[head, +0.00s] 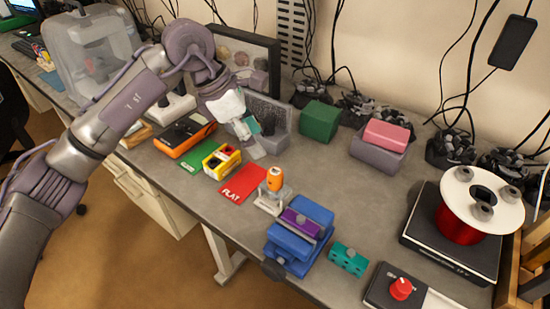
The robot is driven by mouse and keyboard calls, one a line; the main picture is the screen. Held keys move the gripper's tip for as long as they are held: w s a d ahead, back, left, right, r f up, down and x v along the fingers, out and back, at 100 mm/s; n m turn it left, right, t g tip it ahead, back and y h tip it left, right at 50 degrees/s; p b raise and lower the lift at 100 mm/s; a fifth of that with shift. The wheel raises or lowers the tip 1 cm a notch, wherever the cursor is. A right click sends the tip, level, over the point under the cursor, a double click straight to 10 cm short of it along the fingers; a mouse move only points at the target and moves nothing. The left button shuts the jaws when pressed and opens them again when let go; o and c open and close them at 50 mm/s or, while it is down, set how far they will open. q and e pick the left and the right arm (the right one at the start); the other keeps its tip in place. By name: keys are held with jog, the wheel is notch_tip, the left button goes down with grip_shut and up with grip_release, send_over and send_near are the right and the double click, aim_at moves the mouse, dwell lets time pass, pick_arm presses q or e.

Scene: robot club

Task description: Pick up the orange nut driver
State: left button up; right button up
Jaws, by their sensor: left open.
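What looks like the orange nut driver (275,177) stands upright with its orange handle on top, in a small light grey holder (271,203). Its lower part is hidden by the holder. It is beside the red card marked FLAT (241,186). My left gripper (257,142) is above the bench, behind and slightly left of the driver. It is open, apart from the driver, and seems empty. My right gripper is not in view.
A blue vise (290,250) with a purple block stands just right of the holder. A yellow box (222,161), green card (197,155) and orange-black case (185,136) lie left. A grey angled block (277,138) is close behind my gripper. Bench between holder and pink-topped box (385,136) is clear.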

aim_at(271, 172)
pick_arm(q)
jog(key=shift+y, duration=0.3)
jog(key=x, duration=0.2)
jog(key=p+x, duration=0.1)
jog(key=x, duration=0.3)
jog(key=shift+s+a+f+p, duration=0.15)
jog(key=shift+s+f+p, duration=0.1)
jog(key=shift+p, duration=0.1)
jog(key=shift+p+x, duration=0.4)
jog(key=shift+x, duration=0.55)
jog(key=p+x, duration=0.1)
jog(key=x, duration=0.2)
jog(key=shift+s+f+p, duration=0.2)
jog(key=shift+f+p, duration=0.05)
jog(key=shift+p, duration=0.05)
jog(key=shift+d+f, duration=0.2)
jog(key=shift+f, duration=0.15)
jog(key=shift+w+f, duration=0.1)
jog(key=shift+f, duration=0.05)
jog(key=c, duration=0.5)
grip_shut()
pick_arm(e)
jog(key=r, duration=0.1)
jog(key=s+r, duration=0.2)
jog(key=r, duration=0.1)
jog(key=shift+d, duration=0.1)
